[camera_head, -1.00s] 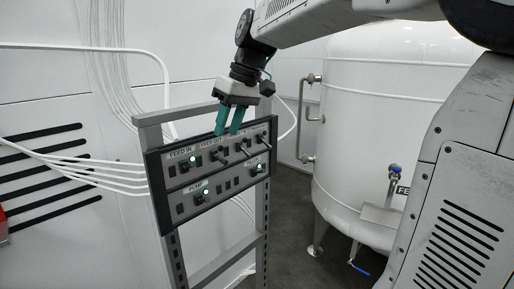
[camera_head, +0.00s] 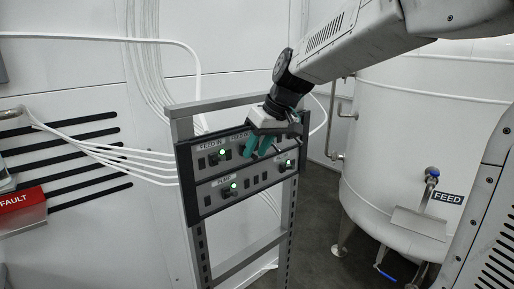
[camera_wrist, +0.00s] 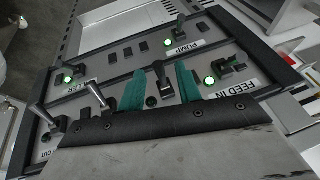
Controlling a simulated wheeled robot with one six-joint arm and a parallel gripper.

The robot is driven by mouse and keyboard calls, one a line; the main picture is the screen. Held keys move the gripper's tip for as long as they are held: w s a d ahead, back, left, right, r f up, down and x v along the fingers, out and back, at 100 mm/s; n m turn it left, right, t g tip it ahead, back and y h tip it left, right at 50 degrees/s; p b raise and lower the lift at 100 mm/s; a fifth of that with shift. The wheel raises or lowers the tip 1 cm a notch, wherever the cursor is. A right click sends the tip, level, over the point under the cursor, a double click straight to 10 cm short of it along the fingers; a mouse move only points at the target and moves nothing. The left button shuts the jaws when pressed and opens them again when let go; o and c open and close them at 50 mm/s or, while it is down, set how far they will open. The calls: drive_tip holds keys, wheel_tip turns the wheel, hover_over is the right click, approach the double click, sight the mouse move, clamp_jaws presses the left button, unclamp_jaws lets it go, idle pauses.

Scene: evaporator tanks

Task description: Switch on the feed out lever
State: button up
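The control panel (camera_head: 212,182) is a dark-framed grey box with two rows of levers and lamps. In the wrist view it shows upside down. The FEED IN lever (camera_wrist: 232,66) has a lit green lamp beside it.
The PUMP lever (camera_wrist: 177,33) has a lit green lamp. Silver levers (camera_wrist: 95,92) stick out close to the left finger. A white tank (camera_head: 410,140) stands at the right, a red FAULT sign (camera_head: 15,200) at the left. White cables (camera_head: 105,150) run behind the rack.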

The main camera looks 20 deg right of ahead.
clamp_jaws()
drive_tip(key=shift+w+a+r+g+h, duration=0.15)
drive_tip(key=shift+r+g+h, duration=0.1)
drive_tip(key=shift+g, duration=0.45)
drive_tip(key=shift+w+r+g+h, duration=0.15)
drive_tip(key=shift+w+r+g, duration=0.1)
drive_tip(key=shift+g, duration=0.45)
drive_tip(key=shift+w+a+r+g+h, duration=0.1)
drive_tip(key=shift+r+g+h, duration=0.15)
drive_tip(key=shift+g, duration=0.45)
